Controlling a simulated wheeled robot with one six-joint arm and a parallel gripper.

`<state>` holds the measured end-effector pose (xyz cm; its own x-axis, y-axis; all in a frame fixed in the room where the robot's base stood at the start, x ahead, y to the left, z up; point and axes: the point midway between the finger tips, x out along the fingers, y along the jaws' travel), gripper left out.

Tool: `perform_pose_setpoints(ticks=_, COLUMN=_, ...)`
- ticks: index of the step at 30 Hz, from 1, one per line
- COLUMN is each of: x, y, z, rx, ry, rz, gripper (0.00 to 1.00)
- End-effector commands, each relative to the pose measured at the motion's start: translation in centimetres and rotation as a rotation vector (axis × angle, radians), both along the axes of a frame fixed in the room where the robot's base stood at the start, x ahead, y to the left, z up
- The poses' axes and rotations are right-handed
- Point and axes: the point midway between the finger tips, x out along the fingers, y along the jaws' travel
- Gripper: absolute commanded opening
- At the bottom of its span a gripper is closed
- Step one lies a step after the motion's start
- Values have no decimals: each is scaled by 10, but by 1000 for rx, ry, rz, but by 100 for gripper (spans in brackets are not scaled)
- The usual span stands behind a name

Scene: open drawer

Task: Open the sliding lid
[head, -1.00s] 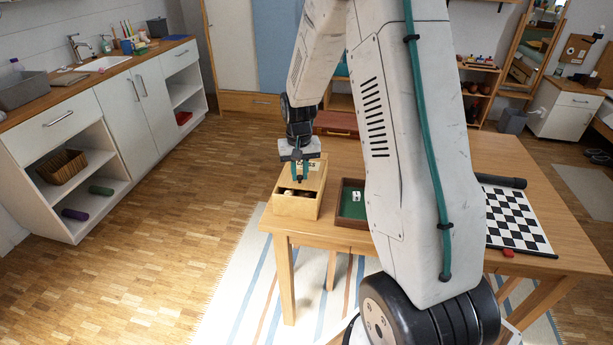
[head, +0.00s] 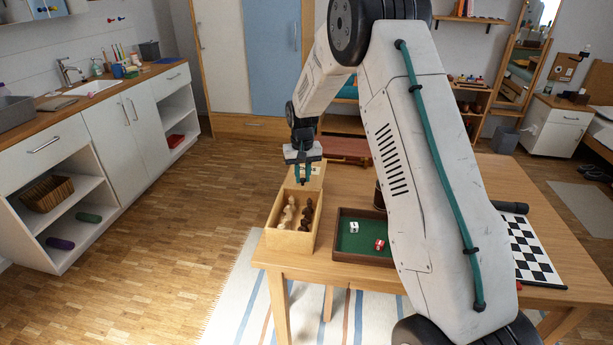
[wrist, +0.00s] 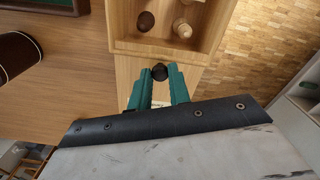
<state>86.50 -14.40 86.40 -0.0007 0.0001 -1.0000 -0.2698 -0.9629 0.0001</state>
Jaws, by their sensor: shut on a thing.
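The wooden box (head: 286,244) stands at the left end of the table, with light and dark chess pieces (head: 287,214) showing inside. Its sliding lid (head: 313,172) is drawn far out toward the back, so most of the box top is uncovered. My gripper (head: 303,182) is over the lid. In the wrist view, its teal fingers (wrist: 159,76) are shut on the lid's dark round knob (wrist: 159,70). The lid (wrist: 190,77) lies under the fingers there, and the box wall (wrist: 160,49) is just beyond. Part of the lid is hidden behind my gripper.
A green-lined tray (head: 345,257) with a white and a red die sits right of the box. A dark cylinder (wrist: 18,60) stands near the lid. A chessboard (head: 530,250) lies at the right, partly behind my arm. A reddish-brown case (head: 343,148) is behind the lid.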

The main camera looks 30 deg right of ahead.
Motion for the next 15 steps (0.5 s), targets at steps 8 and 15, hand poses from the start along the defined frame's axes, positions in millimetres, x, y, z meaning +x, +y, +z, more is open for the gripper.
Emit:
perform_pose_setpoints(ticks=8, x=0, y=-1, z=0, rx=1, ry=-1, rz=-2, gripper=41)
perform_pose_setpoints(ticks=15, x=0, y=-2, z=2, rx=0, ry=-1, rz=-2, gripper=41)
